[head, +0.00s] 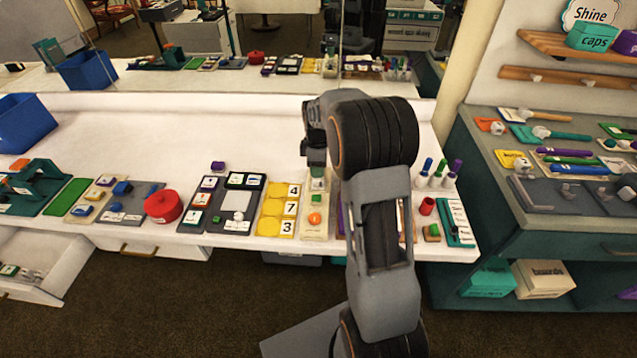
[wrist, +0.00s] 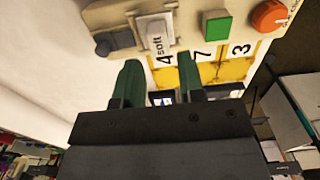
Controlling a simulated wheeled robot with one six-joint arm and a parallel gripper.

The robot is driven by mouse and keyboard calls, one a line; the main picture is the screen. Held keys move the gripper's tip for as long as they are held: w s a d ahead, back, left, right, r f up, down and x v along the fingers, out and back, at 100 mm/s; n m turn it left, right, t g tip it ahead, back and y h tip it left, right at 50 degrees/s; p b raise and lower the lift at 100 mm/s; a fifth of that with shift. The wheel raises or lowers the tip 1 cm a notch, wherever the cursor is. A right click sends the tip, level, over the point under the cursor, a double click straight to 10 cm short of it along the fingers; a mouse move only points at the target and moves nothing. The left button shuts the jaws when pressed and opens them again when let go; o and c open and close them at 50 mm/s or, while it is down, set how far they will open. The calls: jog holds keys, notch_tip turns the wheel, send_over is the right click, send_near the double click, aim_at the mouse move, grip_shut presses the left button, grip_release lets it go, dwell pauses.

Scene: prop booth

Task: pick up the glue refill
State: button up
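I cannot make out which item is the glue refill; nothing readable names it. My gripper (wrist: 158,72) is open in the wrist view, its two green fingers apart with nothing held between them. Beyond the fingertips is a cream panel with a white piece marked "soft" (wrist: 157,36), a green square (wrist: 217,27) and an orange round knob (wrist: 269,16). Yellow number tiles (wrist: 202,66) lie beside it. In the head view my arm reaches down over this panel (head: 316,229), and hides part of the table and the fingertips.
A red round pot (head: 163,206) and a grey board (head: 236,203) lie left of the number tiles. Several capped sticks (head: 438,174) stand at the table's right end. A blue bin (head: 24,124) is at far left.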

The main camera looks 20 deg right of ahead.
aim_at(318, 181)
jog(key=shift+f, duration=2.8)
grip_shut()
jog(key=shift+d+r, duration=0.1)
jog(key=shift+r, duration=0.05)
